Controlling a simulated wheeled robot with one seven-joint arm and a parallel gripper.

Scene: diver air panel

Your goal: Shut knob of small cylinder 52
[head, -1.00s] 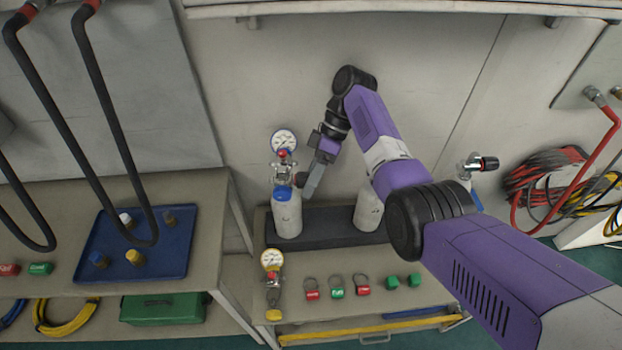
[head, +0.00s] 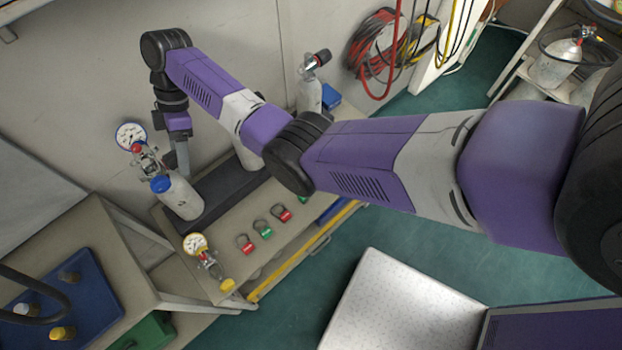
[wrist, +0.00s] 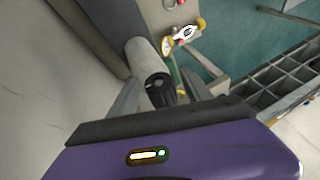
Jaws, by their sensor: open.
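In the wrist view a pale cylinder (wrist: 142,58) with a black knob (wrist: 158,86) lies between the fingers of my open gripper (wrist: 160,78). The knob is close to the fingers; contact cannot be told. In the head view my gripper (head: 182,162) points down between a grey cylinder with a blue collar and gauge (head: 182,197) and a middle cylinder (head: 248,152), whose top my arm hides. A third cylinder (head: 309,94) with a black knob stands farther right. I cannot read a number 52 on any cylinder.
A dark tray (head: 222,190) holds the left and middle cylinders on a bench. A loose gauge (head: 196,245) and several coloured tags (head: 262,228) lie along its front. A blue tray (head: 88,310) is at lower left. Green floor (head: 425,240) is open to the right.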

